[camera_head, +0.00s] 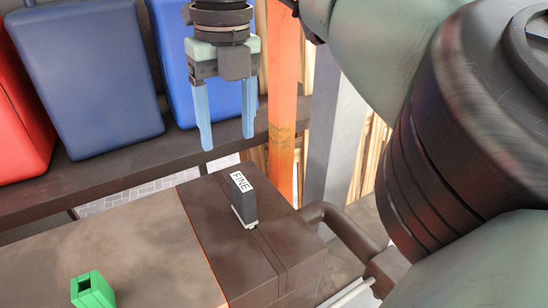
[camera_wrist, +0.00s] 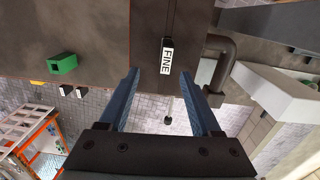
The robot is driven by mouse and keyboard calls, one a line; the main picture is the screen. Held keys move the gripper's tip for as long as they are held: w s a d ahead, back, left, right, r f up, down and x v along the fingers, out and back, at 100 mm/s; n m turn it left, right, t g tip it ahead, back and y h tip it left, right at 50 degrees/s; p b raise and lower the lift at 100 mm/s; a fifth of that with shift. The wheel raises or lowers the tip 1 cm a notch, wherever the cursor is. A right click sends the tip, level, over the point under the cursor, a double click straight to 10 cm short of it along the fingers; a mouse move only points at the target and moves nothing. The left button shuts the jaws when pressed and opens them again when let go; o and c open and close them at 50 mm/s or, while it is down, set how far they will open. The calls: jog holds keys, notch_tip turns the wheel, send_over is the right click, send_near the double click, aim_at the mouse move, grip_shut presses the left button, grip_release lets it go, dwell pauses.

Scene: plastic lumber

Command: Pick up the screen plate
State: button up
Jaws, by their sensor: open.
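The screen plate appears to be the small dark upright block with a white label reading "FINE" (camera_head: 244,203). It stands on the brown surface (camera_head: 205,250) near its right end. It also shows in the wrist view (camera_wrist: 167,58), ahead of and between my fingers. My gripper (camera_head: 228,143) has two blue fingers pointing down, spread apart with nothing between them. It is above and behind the block in the head view, not touching it. In the wrist view my gripper (camera_wrist: 166,75) is also open.
A green hollow block (camera_head: 92,291) sits on the same surface at the front left. Blue bins (camera_head: 85,75) and a red bin (camera_head: 22,100) stand on a dark shelf behind. An orange post (camera_head: 283,120) rises behind the surface. A brown pipe (camera_head: 345,228) curves at its right end.

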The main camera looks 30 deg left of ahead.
aim_at(241, 182)
jog(key=shift+w+d+f+h, duration=0.4)
jog(key=shift+d+f, duration=0.25)
jog(key=shift+d, duration=0.1)
notch_tip(241, 182, down, 6)
jog(key=shift+a+r+p, duration=0.1)
jog(key=shift+r+p, duration=0.15)
jog(key=shift+p, duration=0.6)
jog(key=shift+s+a+f+p, duration=0.1)
jog(key=shift+f+p, duration=0.65)
jog(key=shift+f, duration=0.7)
jog(key=shift+a+f+p, duration=0.1)
jog(key=shift+f+p, duration=0.65)
jog(key=shift+f, duration=0.7)
grip_shut()
jog(key=shift+r, duration=0.1)
